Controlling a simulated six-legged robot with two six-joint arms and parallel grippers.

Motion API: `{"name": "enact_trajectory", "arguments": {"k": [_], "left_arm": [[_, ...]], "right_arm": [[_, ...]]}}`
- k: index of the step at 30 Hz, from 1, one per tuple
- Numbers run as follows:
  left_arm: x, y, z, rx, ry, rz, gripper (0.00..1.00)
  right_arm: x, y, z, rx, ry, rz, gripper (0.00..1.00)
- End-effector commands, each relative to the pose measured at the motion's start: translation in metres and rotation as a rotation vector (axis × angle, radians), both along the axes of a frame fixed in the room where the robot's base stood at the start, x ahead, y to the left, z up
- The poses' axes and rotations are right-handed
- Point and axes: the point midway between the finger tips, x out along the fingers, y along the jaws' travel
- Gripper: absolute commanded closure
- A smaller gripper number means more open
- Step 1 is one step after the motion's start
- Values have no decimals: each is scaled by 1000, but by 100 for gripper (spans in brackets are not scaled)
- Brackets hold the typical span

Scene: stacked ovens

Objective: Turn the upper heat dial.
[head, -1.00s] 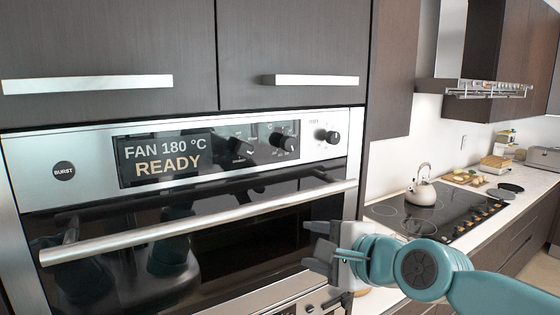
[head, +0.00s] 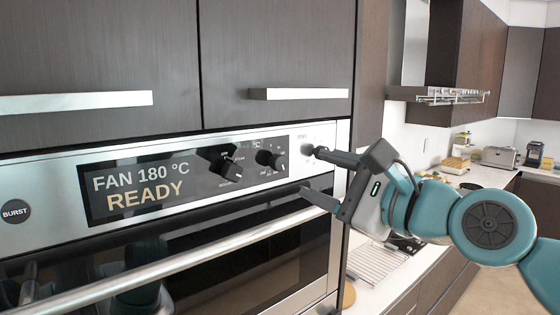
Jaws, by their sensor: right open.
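The upper oven's control panel (head: 55,180) shows several parts in a row: a display reading FAN 180 °C READY and black dials to its right. One dial (head: 228,168) sits just right of the display. A second dial (head: 272,160), with a small °C mark above it, stands right of that. A third dark knob (head: 308,149) shows at the panel's right end, partly behind a fingertip. The labels are too small to tell surely which is the heat dial. My right gripper (head: 311,171) is open and empty, its fingers pointing left, right of the second dial. My left gripper is out of view.
The oven's long handle bar (head: 190,262) runs below the panel. Cabinet doors with a handle (head: 300,94) hang above. A counter with a toaster (head: 499,156) stretches away at the right.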

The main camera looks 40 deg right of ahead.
Motion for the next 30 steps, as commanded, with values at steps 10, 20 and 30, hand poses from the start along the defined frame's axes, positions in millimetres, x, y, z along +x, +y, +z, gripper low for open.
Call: {"name": "enact_trajectory", "arguments": {"k": [10, 20, 30], "left_arm": [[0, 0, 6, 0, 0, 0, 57], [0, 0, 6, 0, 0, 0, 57], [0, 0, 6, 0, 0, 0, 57]], "right_arm": [[78, 8, 0, -1, 1, 1, 44], [101, 10, 0, -2, -2, 0, 44], [101, 10, 0, -2, -1, -1, 96]]}}
